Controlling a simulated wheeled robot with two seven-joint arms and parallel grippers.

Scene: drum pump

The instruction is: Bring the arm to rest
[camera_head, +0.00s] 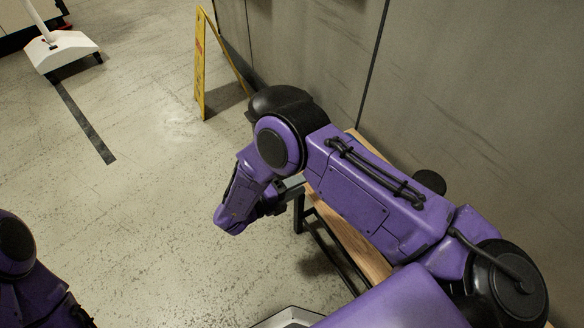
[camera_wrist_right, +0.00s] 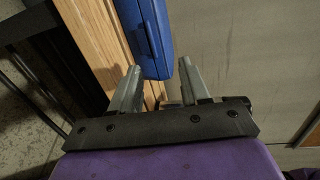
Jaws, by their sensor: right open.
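My right arm (camera_head: 350,190) reaches across the head view from the lower right, over a wooden bench by the wall. Its forearm bends down, and the right gripper (camera_head: 290,184) is mostly hidden behind it. In the right wrist view the right gripper (camera_wrist_right: 159,68) has its two grey fingers apart, with nothing held between them. A blue object (camera_wrist_right: 147,35) lies beyond the fingertips, in line with the gap. My left arm (camera_head: 30,285) shows only in part at the lower left, and its gripper is out of view.
The wooden bench (camera_head: 362,248) has a dark metal frame and stands along the grey wall (camera_head: 480,90). A black round thing (camera_head: 430,182) shows behind my right arm. A yellow floor sign (camera_head: 202,65) and a white wheeled base (camera_head: 62,52) stand farther off. Open floor lies left.

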